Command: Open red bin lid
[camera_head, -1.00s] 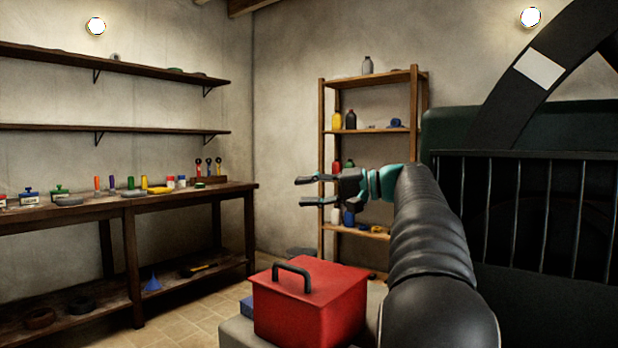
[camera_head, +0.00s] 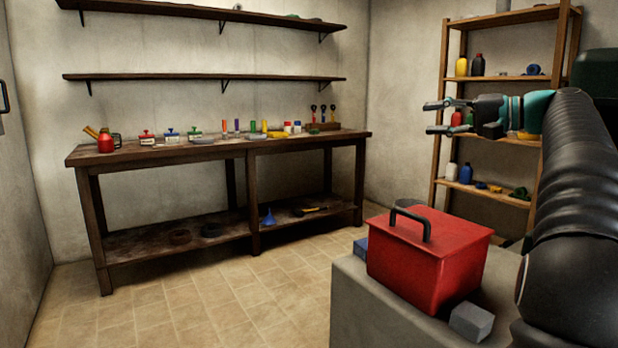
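The red bin (camera_head: 425,276) stands on a grey block at the lower right. Its red lid (camera_head: 447,232) lies flat on top, closed, with a dark arched handle (camera_head: 411,216) near the lid's left side. My gripper (camera_head: 436,118) is open and empty, with its two fingers pointing left. It is in the air, higher in the picture than the bin, and apart from the lid and handle. The bin's far sides are hidden.
The grey block (camera_head: 360,310) also bears a small grey piece (camera_head: 471,322) and a blue item (camera_head: 361,246). A wooden workbench (camera_head: 240,146) with bottles and tools lines the back wall. A shelf rack (camera_head: 438,160) stands behind my gripper. The tiled floor (camera_head: 215,300) is clear.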

